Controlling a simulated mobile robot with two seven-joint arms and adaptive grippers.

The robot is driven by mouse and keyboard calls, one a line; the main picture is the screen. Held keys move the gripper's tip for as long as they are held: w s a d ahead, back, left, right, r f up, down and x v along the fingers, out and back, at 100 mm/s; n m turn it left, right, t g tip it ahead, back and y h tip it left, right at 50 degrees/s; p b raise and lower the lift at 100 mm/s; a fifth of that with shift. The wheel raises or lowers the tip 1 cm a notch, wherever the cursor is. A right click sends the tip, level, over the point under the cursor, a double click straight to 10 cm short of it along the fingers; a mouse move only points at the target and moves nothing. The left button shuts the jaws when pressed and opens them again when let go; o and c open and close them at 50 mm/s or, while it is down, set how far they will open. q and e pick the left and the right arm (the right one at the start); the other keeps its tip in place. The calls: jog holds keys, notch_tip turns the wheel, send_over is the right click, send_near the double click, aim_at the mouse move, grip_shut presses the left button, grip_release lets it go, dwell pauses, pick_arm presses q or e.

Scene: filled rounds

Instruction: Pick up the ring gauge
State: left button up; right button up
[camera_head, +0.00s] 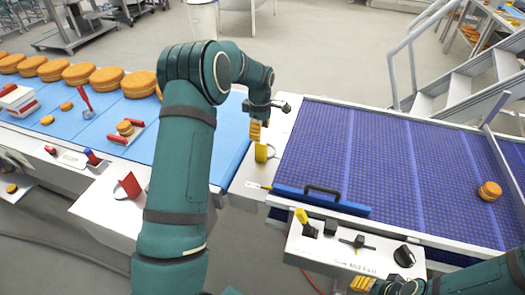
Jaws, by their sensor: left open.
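A small yellow upright piece (262,153), which looks like the ring gauge, stands on the pale strip between the two belts. My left gripper (256,131) points down just above it, its yellow fingers close to the piece's top. The gripper is open and holds nothing that I can see. I cannot tell whether the fingers touch the piece. My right gripper (362,285) is at the bottom edge, partly cut off, by the control box. Its jaw opening is not clear.
A control box (345,250) stands in front. A blue belt (225,125) with several rounds is at left.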

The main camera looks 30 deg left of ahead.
aim_at(261, 142)
pick_arm(q)
notch_tip(261, 142, down, 3)
jog(key=shift+w+f, duration=0.3)
jog(key=shift+f, duration=2.45)
jog(key=shift+o, duration=0.2)
grip_shut()
